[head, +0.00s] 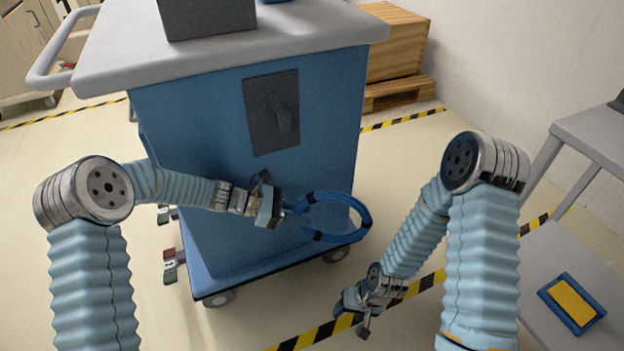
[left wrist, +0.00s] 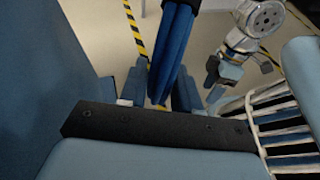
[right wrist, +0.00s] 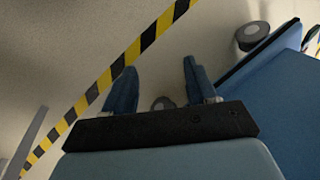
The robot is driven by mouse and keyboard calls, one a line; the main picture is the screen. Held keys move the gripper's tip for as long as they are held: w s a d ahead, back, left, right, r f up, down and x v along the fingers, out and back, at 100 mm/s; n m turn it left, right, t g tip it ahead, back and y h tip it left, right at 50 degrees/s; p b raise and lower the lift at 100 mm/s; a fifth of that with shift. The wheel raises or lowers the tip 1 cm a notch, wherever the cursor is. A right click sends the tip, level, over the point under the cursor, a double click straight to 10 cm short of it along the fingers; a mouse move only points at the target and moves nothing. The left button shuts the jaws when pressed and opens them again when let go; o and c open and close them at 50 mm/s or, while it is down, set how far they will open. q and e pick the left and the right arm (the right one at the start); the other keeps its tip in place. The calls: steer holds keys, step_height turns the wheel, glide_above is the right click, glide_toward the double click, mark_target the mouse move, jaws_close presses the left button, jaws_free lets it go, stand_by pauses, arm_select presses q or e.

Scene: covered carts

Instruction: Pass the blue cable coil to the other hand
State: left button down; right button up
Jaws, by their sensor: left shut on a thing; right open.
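The blue cable coil (head: 366,217) is a ring of blue cable with black bands. My left gripper (head: 284,212) is shut on its near side and holds it in the air in front of the blue cart. In the left wrist view the coil (left wrist: 174,55) runs up and away from between the fingers (left wrist: 158,90). My right gripper (head: 352,312) is open and empty, lower and to the right of the coil, above the floor. In the right wrist view its fingers (right wrist: 157,88) stand apart with only floor and a caster between them.
The blue cart (head: 200,125) with a grey top stands close behind the coil. A grey box (head: 208,18) sits on it. A wooden crate (head: 396,45) stands behind. A grey table (head: 590,135) is at right, with a blue and yellow item (head: 572,303) below it. Floor between the arms is clear.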

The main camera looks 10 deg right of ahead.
steer(key=w+d+r+m+h, duration=0.1)
steer(key=w+d+r+h, duration=0.1)
steer(key=w+d+r, duration=0.85)
step_height(320, 180, up, 28)
steer(key=n+g+h, duration=0.1)
steer(key=n, duration=1.7)
glide_above(312, 198)
steer(key=d, duration=0.4)
steer(key=shift+s+d, duration=0.2)
steer(key=shift+s+a, duration=0.1)
steer(key=shift+a, duration=0.15)
steer(key=shift+f, duration=0.4)
step_height(312, 198, down, 11)
